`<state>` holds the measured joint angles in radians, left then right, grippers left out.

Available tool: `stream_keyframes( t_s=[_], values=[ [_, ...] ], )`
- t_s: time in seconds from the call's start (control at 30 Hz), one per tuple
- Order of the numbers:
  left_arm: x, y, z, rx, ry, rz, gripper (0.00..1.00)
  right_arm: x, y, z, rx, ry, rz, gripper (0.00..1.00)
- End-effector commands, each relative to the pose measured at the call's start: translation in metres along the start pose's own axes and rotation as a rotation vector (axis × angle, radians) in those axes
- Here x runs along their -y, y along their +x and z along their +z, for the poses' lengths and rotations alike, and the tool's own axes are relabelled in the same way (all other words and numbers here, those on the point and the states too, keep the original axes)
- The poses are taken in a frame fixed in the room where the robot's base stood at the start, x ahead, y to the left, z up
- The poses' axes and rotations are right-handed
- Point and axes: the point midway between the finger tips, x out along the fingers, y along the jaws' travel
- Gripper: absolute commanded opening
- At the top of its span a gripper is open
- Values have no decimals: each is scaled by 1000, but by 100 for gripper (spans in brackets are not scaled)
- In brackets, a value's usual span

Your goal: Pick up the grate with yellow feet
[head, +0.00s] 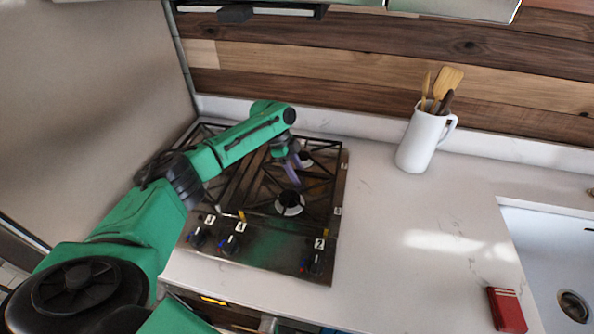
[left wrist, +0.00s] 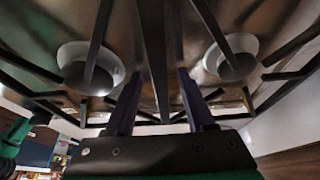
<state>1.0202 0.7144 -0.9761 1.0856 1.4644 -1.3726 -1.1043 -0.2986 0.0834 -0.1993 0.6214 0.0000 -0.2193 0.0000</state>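The grate with yellow feet (head: 318,186) is the dark right-hand grate on the cooktop in the head view. Small yellow marks show at its front corners. My left gripper (head: 294,167) reaches down over this grate from the left, with purple fingers. In the left wrist view, the left gripper (left wrist: 159,88) has its fingers apart, with a dark grate bar (left wrist: 153,50) running between them. I cannot tell whether the fingers touch the bar. The grate sits on the cooktop over the burners. My right gripper is not in view.
Another dark grate (head: 205,133) lies on the left of the cooktop, partly behind my arm. Numbered knobs (head: 313,262) line the front. A white jug (head: 419,142) with utensils stands right of the cooktop. A red object (head: 506,310) lies beside the sink (head: 550,262). The middle counter is clear.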

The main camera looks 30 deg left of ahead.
Motion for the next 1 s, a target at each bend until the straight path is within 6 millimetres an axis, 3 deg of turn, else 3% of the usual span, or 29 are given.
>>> stream_keyframes(
  t_s=[0.03,0.13,1.0],
  values=[
    [0,0,0,0,0,0,36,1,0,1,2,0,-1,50],
    [0,0,0,0,0,0,0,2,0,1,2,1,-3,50],
    [0,-2,0,0,-1,-1,0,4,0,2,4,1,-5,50]
  ],
)
